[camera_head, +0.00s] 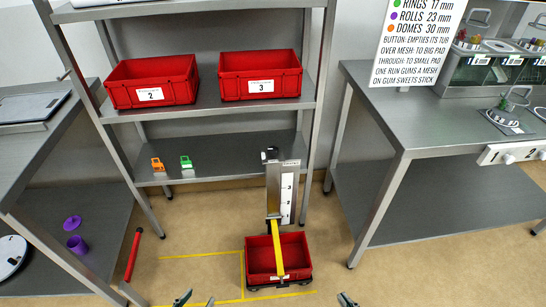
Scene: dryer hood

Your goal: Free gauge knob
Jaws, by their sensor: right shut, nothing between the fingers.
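The gauge (284,190) is a grey upright plate with a white numbered scale, standing in front of the shelf unit. A small dark knob-like part (268,155) sits at its upper left; its details are too small to tell. A yellow bar (278,248) runs from the gauge's lower part down over a red bin (296,257) on the floor. My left gripper (182,298) shows only as a small tip at the bottom edge, so its opening cannot be judged. My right gripper (347,300) shows at the bottom edge, shut and empty. Both are well apart from the gauge.
Red bins marked 2 (151,82) and 3 (260,76) stand on the middle shelf. An orange piece (158,164) and a green piece (186,162) lie on the lower shelf. Steel tables flank the unit.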

